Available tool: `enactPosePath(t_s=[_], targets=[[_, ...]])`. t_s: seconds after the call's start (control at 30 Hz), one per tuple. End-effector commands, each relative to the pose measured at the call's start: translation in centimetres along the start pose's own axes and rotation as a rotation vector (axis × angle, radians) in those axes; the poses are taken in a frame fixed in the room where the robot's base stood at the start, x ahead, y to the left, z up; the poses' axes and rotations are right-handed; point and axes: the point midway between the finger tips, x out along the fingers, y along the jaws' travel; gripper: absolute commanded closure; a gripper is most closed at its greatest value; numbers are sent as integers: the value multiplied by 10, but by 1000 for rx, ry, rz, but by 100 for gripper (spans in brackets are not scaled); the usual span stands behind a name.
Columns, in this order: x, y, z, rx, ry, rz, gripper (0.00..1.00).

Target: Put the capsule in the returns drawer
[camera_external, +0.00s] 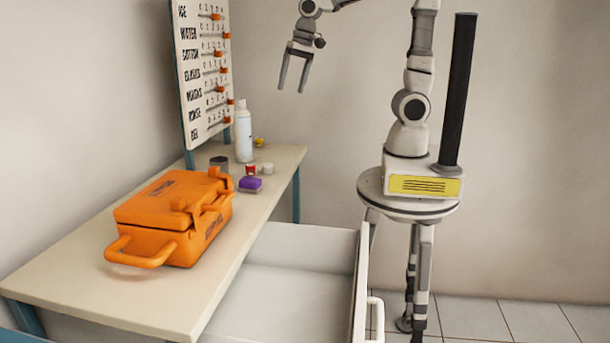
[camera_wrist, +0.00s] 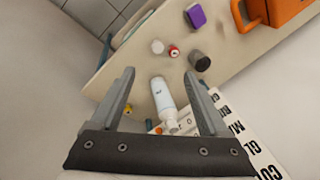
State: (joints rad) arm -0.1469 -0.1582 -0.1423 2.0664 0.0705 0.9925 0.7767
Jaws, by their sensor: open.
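My gripper (camera_external: 291,89) is open and empty, high above the far end of the table; its two fingers also show in the wrist view (camera_wrist: 159,73). No item is plainly marked as the capsule. A small red-and-white item (camera_external: 251,169) stands on the table and also shows in the wrist view (camera_wrist: 174,51).
An orange case (camera_external: 175,215) fills the table's (camera_external: 120,300) middle. A purple block (camera_external: 250,184), dark grey can (camera_external: 220,163), white bottle (camera_external: 243,131) and small yellow item (camera_external: 259,142) stand toward the far end. A slider board (camera_external: 203,70) rises at the far left edge.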

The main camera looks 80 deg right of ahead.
Motion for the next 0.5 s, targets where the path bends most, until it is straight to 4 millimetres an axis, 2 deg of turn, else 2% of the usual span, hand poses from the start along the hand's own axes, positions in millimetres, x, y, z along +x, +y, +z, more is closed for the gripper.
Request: enactPosePath(t_s=[0.1,0.3,0.5], targets=[[21,-23,-18,169,-32,48,21],[64,-57,-42,456,-50,138,21],[108,-81,-57,690,-29,220,21]])
